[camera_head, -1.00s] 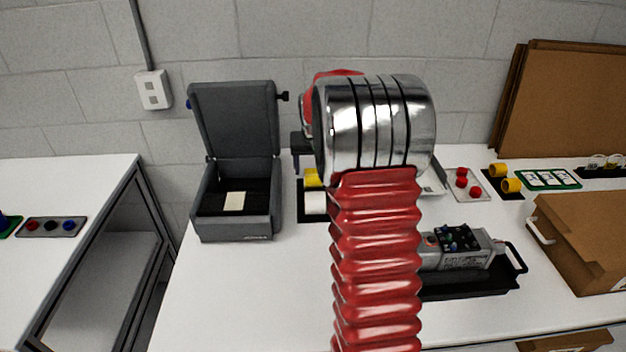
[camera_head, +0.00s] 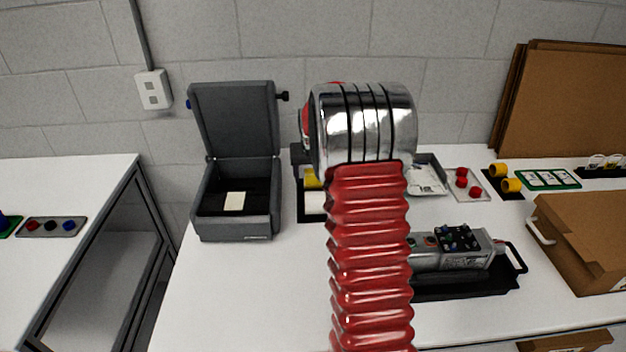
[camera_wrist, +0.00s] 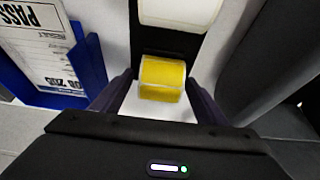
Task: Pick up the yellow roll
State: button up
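The yellow roll (camera_wrist: 162,78) lies on a black mat in the wrist view, with a white roll (camera_wrist: 180,10) beyond it. My gripper (camera_wrist: 160,90) is open, with one dark finger on each side of the yellow roll. I cannot tell whether the fingers touch it. In the head view the yellow roll (camera_head: 312,178) shows only in part, at the left of my arm, behind the white roll (camera_head: 315,200).
An open grey case (camera_head: 240,222) stands left of the rolls. A blue holder with a printed sheet (camera_wrist: 88,70) is at the left in the wrist view. A grey device (camera_head: 455,248) on a black tray and a brown box (camera_head: 585,250) are at the right.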

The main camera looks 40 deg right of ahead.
jog(key=c, duration=1.1)
jog(key=shift+c, duration=0.2)
jog(key=shift+r, duration=0.1)
notch_tip(320, 180, up, 10)
jog(key=shift+f, duration=0.1)
dwell(0.5)
